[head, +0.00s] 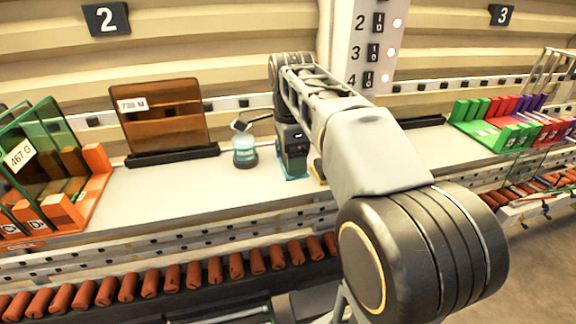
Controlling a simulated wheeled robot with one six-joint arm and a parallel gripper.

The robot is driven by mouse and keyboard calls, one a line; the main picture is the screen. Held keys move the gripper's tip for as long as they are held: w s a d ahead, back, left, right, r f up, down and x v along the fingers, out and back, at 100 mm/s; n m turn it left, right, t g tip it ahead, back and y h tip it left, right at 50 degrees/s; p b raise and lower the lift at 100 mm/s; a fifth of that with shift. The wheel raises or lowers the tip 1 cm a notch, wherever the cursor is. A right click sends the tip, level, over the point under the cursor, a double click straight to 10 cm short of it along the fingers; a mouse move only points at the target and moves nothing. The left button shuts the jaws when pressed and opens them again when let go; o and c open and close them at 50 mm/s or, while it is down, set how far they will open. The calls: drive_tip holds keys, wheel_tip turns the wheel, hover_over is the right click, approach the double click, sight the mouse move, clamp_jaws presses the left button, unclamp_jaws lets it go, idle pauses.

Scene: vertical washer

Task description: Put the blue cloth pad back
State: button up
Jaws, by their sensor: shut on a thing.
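My gripper (293,160) points down over the white shelf, just right of a small teal-banded jar (244,152). Blue edges of the blue cloth pad (294,177) show at its lower end, close to the shelf top. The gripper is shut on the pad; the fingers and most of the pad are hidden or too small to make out. I cannot tell whether the pad touches the shelf.
An amber panel (163,116) stands in a black base to the left. An orange rack with green panes (93,205) is at far left, and green, red and purple racks (500,135) at right. Orange rollers (165,279) run below the shelf's front edge.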

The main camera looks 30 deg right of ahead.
drive_tip(key=w+f, duration=0.2)
drive_tip(key=w+d+f+p, duration=0.1)
drive_tip(key=w+f, duration=0.1)
drive_tip(key=w+d+f, duration=0.1)
drive_tip(key=w+f, duration=0.1)
drive_tip(key=shift+d, duration=0.15)
drive_tip(key=f, duration=0.3)
drive_tip(key=shift+w+d+p, duration=0.15)
drive_tip(key=shift+w+p, duration=0.15)
drive_tip(key=shift+p, duration=0.05)
drive_tip(key=shift+f, duration=0.45)
drive_tip(key=o, duration=0.8)
drive_tip(key=shift+c, duration=0.2)
